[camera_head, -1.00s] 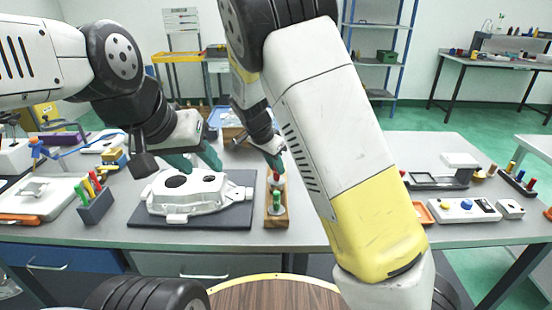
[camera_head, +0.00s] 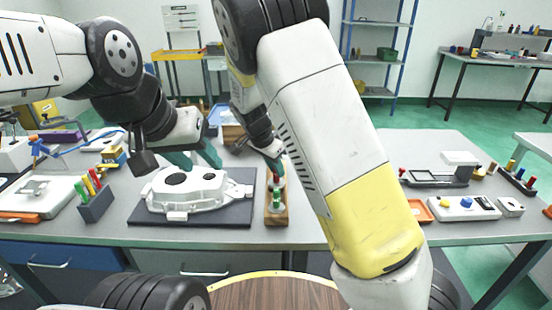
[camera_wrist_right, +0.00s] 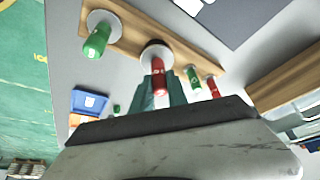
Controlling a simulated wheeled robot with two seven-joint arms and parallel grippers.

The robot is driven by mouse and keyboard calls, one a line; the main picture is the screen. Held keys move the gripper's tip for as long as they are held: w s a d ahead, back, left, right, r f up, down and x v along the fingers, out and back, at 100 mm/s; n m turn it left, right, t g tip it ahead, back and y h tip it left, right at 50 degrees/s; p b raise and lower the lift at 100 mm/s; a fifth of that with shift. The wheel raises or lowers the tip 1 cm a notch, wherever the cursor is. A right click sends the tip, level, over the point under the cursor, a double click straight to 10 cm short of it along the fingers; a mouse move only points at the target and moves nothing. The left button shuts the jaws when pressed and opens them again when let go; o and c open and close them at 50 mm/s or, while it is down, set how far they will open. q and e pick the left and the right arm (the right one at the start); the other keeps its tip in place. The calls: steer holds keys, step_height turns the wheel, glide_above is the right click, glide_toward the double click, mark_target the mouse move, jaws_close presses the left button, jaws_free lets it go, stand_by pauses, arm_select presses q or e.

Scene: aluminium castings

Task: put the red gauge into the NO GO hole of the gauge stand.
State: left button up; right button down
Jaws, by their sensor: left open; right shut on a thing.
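The wooden gauge stand (camera_head: 276,217) stands on the table right of the casting. A green gauge (camera_head: 277,198) is upright at its near end and shows in the right wrist view (camera_wrist_right: 97,40) with a pale disc at its base. My right gripper (camera_head: 274,164) is over the stand, pointing down, shut on the red gauge (camera_wrist_right: 158,77). The red gauge's pale flange is at the stand's top; I cannot tell how deep it sits or read any hole label. My left gripper (camera_head: 198,160) is open and empty above the casting.
The pale aluminium casting (camera_head: 187,196) lies on a dark mat (camera_head: 235,213) close left of the stand. A dark holder (camera_head: 96,206) with coloured pens is further left. Another green handle (camera_wrist_right: 193,78) and red handle (camera_wrist_right: 212,86) show in the wrist view.

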steer(key=shift+f, duration=1.15)
steer(key=c, duration=1.2)
jaws_free()
steer(key=shift+c, duration=0.2)
steer(key=v, duration=0.8)
steer(key=shift+d, duration=0.1)
